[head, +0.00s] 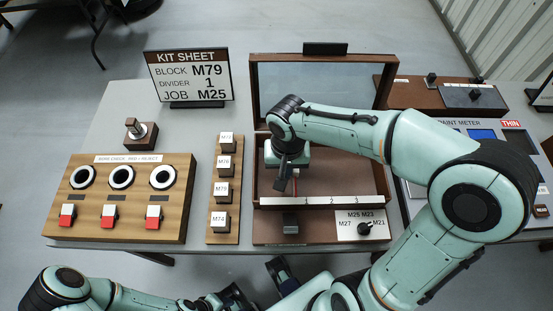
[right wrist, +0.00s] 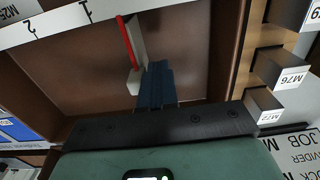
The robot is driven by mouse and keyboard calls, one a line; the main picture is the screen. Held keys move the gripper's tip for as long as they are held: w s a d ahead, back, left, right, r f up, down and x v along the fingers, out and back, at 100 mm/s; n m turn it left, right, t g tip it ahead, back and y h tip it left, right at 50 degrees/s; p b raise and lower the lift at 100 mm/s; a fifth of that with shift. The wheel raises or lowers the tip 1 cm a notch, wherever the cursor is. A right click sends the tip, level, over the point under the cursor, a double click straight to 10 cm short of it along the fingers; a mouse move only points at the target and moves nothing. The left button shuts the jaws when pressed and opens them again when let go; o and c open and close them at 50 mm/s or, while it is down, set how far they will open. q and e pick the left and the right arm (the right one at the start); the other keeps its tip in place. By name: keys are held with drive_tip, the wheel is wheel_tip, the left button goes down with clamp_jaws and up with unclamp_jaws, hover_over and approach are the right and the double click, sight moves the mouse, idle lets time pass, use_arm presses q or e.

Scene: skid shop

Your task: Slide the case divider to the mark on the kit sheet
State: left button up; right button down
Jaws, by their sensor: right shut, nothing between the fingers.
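The open wooden case (head: 262,165) stands at the table's middle right, with a white scale strip (head: 335,201) marked 1, 2, 3 along its front. The divider, a thin panel with a red edge (right wrist: 128,42) and a pale block at its foot, stands inside, a little left of the 1 in the head view. My right gripper (head: 283,178) reaches down into the case, shut and empty, its fingers (right wrist: 156,85) close beside the divider; contact is unclear. The kit sheet (head: 188,75) reads block M79, divider 1, job M25. My left gripper (head: 281,270) is low at the table's front, its jaws unclear.
A block rack (head: 222,190) stands just left of the case. Further left is a gauge panel (head: 120,196) with red-fronted switches. A dial (head: 364,228) and a dark block (head: 290,222) sit before the scale. My right arm covers part of the meter at right.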

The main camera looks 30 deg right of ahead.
drive_tip(key=shift+s+d, duration=0.55)
drive_tip(key=shift+d, duration=0.3)
drive_tip(key=shift+w+a, duration=0.2)
drive_tip(key=shift+a, duration=0.15)
idle(0.3)
drive_tip(key=shift+r, duration=0.25)
use_arm(q)
wheel_tip(320, 180, up, 6)
drive_tip(key=w+p, duration=0.2)
drive_tip(key=p, duration=0.4)
drive_tip(key=shift+r, duration=0.2)
use_arm(e)
wheel_tip(320, 180, up, 8)
drive_tip(key=shift+f, duration=0.25)
